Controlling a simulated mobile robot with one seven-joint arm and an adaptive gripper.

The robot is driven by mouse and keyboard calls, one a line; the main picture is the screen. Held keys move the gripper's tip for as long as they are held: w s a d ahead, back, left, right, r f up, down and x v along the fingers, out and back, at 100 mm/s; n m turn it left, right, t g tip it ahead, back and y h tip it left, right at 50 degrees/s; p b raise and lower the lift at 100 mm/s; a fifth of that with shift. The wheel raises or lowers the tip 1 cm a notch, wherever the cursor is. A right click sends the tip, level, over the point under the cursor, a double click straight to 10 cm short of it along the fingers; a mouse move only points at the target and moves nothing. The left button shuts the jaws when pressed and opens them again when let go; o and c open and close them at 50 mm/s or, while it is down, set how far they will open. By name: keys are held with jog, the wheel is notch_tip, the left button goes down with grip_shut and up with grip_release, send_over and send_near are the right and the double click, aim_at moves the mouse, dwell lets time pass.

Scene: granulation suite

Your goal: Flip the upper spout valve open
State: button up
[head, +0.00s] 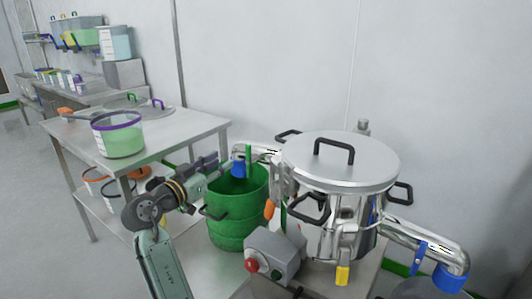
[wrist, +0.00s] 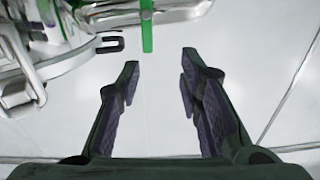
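The steel sifter (head: 340,170) has a spout (head: 262,152) on its left with a blue end (head: 238,168) over a green drum (head: 238,215). A green lever (head: 249,158) stands upright at this spout. In the wrist view the green lever (wrist: 147,25) crosses the steel spout (wrist: 180,12) at the top. My gripper (wrist: 160,68) is open and empty, its fingertips short of the lever, which lies ahead of the gap, left of its middle. In the head view my gripper (head: 222,163) is left of the spout; its fingertips are hard to make out.
A second spout (head: 420,243) with a blue lever (head: 420,252) runs to the right. A control box with a red button (head: 251,265) stands in front of the sifter. A steel table (head: 180,133) with a green-filled tub (head: 119,138) is at left.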

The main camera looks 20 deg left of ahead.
aim_at(247, 153)
jog(key=shift+m+h, duration=0.3)
jog(key=shift+h, duration=0.1)
jog(key=p+x, duration=0.1)
jog(key=x, duration=0.2)
jog(key=p+x, duration=0.1)
jog(key=x, duration=0.3)
jog(key=d+f+p+x, duration=0.1)
jog(key=x, duration=0.2)
jog(key=shift+d, duration=0.15)
jog(key=shift+w+d, duration=0.2)
jog(key=shift+w, duration=0.3)
jog(key=shift+c, duration=0.4)
grip_shut()
